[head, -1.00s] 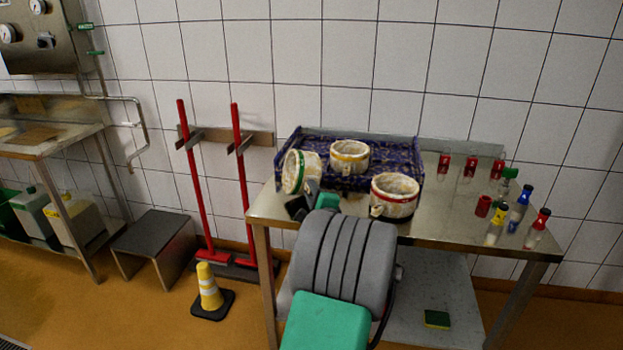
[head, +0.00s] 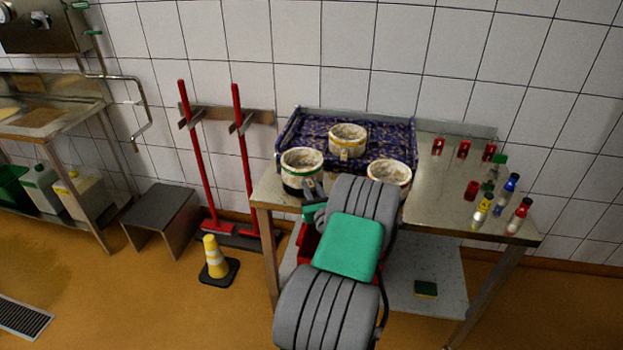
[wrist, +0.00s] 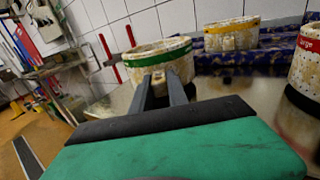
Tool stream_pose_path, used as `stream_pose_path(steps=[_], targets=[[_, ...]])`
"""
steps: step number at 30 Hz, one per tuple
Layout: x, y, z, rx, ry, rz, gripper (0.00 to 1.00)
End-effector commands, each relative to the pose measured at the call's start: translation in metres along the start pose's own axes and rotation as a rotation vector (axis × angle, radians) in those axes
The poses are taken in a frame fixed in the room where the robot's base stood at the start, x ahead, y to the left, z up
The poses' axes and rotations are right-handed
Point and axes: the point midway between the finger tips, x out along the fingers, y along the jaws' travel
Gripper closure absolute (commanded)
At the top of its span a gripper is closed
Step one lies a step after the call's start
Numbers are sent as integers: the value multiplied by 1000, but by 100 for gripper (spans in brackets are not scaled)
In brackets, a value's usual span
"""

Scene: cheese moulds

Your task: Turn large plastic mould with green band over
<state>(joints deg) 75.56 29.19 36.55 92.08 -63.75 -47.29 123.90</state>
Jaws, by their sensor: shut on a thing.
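The mould with the green band (head: 302,168) is a whitish, stained round cup near the left front of the table. Its open mouth faces up and the green band runs just below the rim. It also shows in the wrist view (wrist: 150,62), roughly upright with a slight tilt. My gripper (wrist: 160,80) is shut on the near side of its wall, at a small tab below the band. In the head view my gripper (head: 313,188) is at the mould's lower front and partly hidden by my arm. I cannot tell whether the mould's base touches the table.
A yellow-band mould (head: 347,138) stands on the blue patterned tray (head: 300,132). A red-band mould (wrist: 308,62) stands close to the right, partly behind my arm in the head view. Several bottles and small red-topped items stand on the right of the steel table (head: 440,205).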

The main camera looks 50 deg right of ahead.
Motion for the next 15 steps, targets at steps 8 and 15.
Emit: stream_pose_path(steps=[8, 15], targets=[[0, 0, 1, 2, -2, 0, 100], [0, 0, 1, 0, -2, 0, 71]])
